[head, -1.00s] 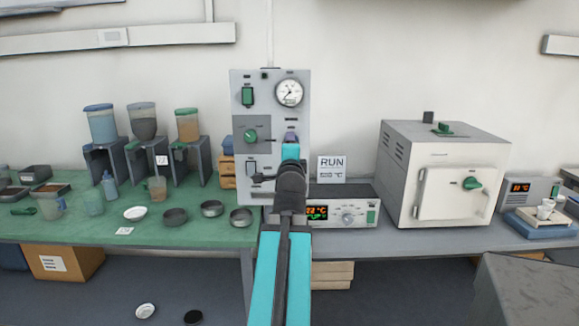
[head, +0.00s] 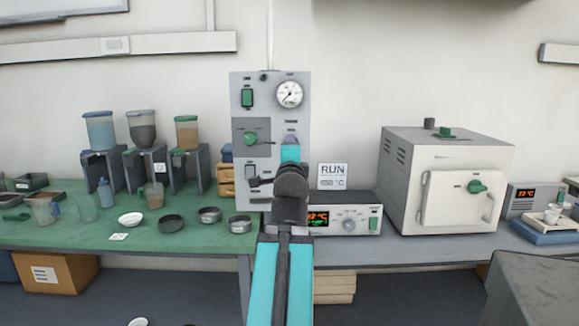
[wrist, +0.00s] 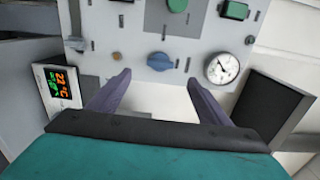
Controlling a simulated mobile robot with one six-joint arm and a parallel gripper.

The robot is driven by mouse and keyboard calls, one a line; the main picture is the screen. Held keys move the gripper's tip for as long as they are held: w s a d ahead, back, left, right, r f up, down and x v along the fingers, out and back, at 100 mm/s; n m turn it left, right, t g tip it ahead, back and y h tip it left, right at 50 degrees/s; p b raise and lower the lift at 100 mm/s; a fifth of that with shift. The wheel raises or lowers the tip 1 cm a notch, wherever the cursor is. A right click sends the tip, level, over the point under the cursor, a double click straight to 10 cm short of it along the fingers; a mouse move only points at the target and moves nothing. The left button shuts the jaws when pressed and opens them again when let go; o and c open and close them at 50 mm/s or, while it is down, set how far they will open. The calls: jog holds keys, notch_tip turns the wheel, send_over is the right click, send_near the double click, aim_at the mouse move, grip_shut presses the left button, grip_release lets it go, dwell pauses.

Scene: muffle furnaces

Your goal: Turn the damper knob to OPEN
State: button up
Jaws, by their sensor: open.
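A grey control panel (head: 240,75) stands on the bench by the wall. It carries a green knob (head: 250,138), a green switch (head: 247,97) and a round gauge (head: 289,94). The wrist view, turned sideways, also shows a blue knob (wrist: 160,62) on the panel; my gripper hides it in the head view. The panel labels are too small to read, so I cannot tell which knob is the damper. My gripper (wrist: 157,80) is open and empty, its purple fingers apart and facing the blue knob, which appears between and beyond their tips. Contact is not visible.
A controller box (head: 345,219) with a lit display sits right of my arm, below a RUN sign (head: 333,176). The white furnace (head: 450,160) stands further right with green knobs. Dishes and dispensers (head: 143,130) fill the green mat (head: 60,232) at left.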

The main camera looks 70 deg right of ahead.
jog(key=shift+s+a+f+b, duration=0.1)
jog(key=shift+s+a+b, duration=0.05)
jog(key=shift+a+b, duration=0.3)
dwell(0.7)
